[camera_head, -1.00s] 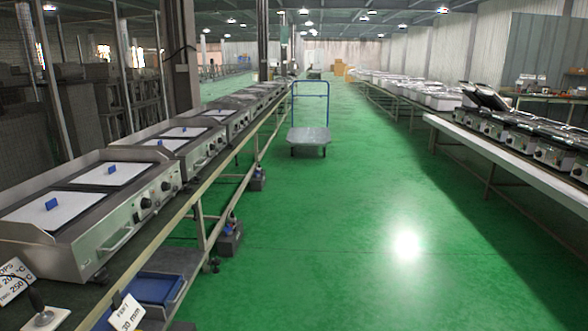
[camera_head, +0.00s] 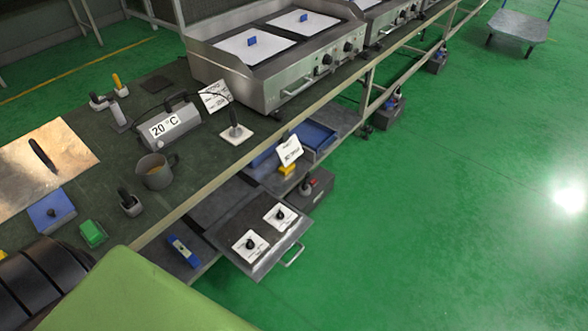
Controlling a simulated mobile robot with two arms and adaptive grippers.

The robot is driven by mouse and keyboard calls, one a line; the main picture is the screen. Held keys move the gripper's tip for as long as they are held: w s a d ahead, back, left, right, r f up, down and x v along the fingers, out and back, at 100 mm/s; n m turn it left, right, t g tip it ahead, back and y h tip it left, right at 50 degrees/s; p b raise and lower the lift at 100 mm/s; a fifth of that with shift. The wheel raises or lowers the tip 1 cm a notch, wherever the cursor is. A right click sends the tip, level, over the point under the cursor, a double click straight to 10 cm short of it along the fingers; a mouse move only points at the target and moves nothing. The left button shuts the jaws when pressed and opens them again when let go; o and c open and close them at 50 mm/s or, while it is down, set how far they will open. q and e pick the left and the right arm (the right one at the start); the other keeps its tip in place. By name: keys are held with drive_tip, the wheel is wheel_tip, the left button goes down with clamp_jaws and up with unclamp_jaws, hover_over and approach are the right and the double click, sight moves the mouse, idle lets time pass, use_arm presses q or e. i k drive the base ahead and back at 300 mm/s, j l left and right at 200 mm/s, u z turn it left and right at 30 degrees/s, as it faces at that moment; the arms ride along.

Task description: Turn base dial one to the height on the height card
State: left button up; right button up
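A small white card (camera_head: 289,150) with dark print stands on the lower shelf; its text is too small to read surely now. Two white plates, a nearer one (camera_head: 250,246) and a farther one (camera_head: 280,215), each carry a black knob. They sit on a grey panel (camera_head: 263,266) with a handle, projecting beyond the table edge. No label shows which of these knobs is base dial one. Neither of my grippers can be made out.
The upper bench holds a steel griddle (camera_head: 285,92), a "20 °C" display (camera_head: 170,127), a mug (camera_head: 156,172), a green block (camera_head: 93,233) and a blue block (camera_head: 51,210). A blue tray (camera_head: 318,136) lies on the lower shelf.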

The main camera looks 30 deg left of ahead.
sight(251, 244)
drive_tip(key=u, duration=0.85)
